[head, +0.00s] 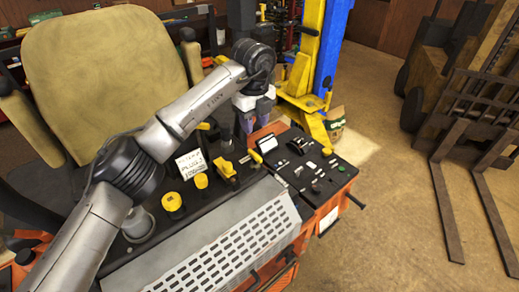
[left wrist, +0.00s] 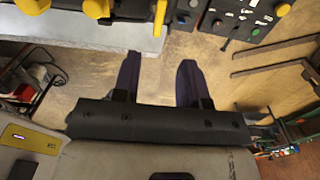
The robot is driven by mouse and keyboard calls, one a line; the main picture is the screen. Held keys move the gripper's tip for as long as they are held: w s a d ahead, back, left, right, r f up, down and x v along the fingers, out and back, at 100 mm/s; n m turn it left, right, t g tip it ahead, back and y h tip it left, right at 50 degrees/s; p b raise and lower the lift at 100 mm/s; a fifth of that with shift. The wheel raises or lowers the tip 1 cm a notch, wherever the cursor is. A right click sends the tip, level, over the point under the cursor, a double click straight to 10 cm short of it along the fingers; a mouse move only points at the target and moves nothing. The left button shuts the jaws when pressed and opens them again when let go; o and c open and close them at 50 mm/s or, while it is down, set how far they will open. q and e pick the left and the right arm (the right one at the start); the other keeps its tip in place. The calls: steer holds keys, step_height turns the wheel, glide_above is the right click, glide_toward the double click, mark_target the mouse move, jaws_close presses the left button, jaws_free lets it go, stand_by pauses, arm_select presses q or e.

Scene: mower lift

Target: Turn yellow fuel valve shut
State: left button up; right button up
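Several yellow controls sit on the mower's dark console in the head view. There are two round knobs, the front knob (head: 172,202) and the one behind it (head: 201,181), a chunky yellow handle (head: 225,170), and a slim yellow lever (head: 255,157) beside the right-hand panel. No readable label shows which one is the fuel valve. A slim yellow lever (left wrist: 160,16) also shows at the top of the left wrist view. My left gripper (head: 246,124) hangs behind the console controls, fingers down. In the left wrist view its dark fingers (left wrist: 158,72) are apart with nothing between them. My right gripper is out of view.
A white sign (head: 191,164) stands among the controls. The seat (head: 100,75) is at left behind the console. A blue and yellow lift post (head: 325,50) rises behind my left gripper. A forklift (head: 465,100) stands at right, with bare floor (head: 390,200) before it.

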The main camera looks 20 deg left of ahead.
mark_target(255, 153)
arm_select(q)
step_height(255, 153, down, 10)
steer(key=p, duration=0.3)
steer(key=shift+s+r, duration=0.1)
steer(key=shift+f, duration=0.95)
jaws_close()
